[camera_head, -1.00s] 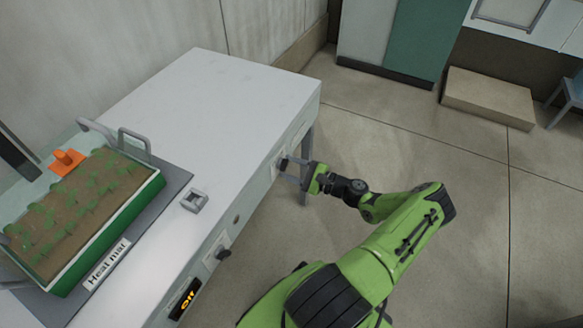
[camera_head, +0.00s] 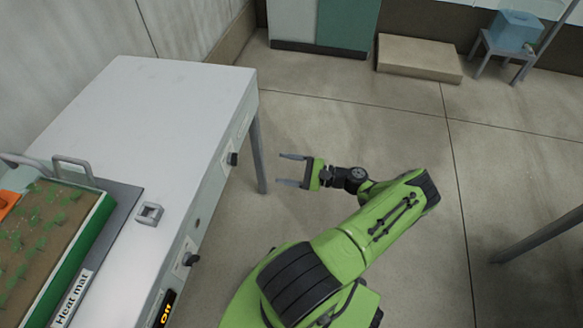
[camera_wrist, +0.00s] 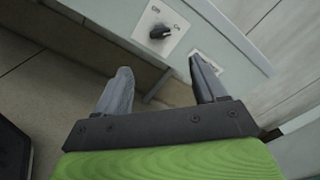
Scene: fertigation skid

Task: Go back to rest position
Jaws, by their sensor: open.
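My gripper (camera_head: 291,171) is open and empty, with its two grey fingers spread. In the head view it hangs in the air to the right of the white bench (camera_head: 150,100), clear of the bench's front panel. In the wrist view the fingers of my gripper (camera_wrist: 158,88) point toward the panel, which carries a black rotary knob (camera_wrist: 160,31) on a pale plate with lettering beside it. In the head view a black knob (camera_head: 233,159) sticks out near the far end of the panel, and another knob (camera_head: 190,259) is nearer.
A seedling tray (camera_head: 75,250) stands on the heat mat (camera_head: 117,205) on the bench. A display (camera_head: 165,309) on the panel reads OFF. A low box (camera_head: 420,60) and a blue container on a stand (camera_head: 513,30) are at the back. Open floor lies right of my gripper.

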